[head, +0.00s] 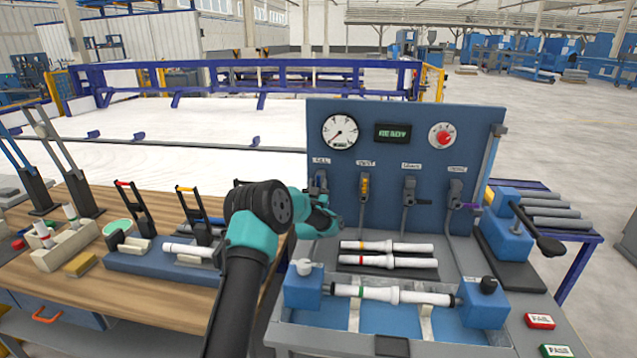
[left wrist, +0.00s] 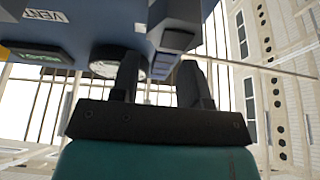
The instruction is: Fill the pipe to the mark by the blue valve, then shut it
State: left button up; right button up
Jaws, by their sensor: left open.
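The blue valve (head: 320,183) sits under the left label on the blue panel (head: 400,215), partly hidden by my left arm. My left gripper (head: 330,217) is just below and in front of it. In the left wrist view its two fingers (left wrist: 158,75) are apart, with nothing clearly held between them. A white pipe with a green band (head: 393,294) lies level, clamped between two blue blocks in the tray (head: 390,338). The gauge (head: 340,131) needle points to the lower left; the mark is too small to make out. My right gripper is out of view.
A yellow-handled valve (head: 365,187) hangs close right of the blue one, with two more beyond. The green display (head: 392,132) reads READY. Two spare white pipes (head: 388,246) lie behind the clamped pipe. Red and green buttons (head: 540,321) are at the front right.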

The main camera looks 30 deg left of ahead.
pick_arm(q)
jog(key=shift+x, duration=1)
jog(key=shift+c, duration=0.2)
grip_shut()
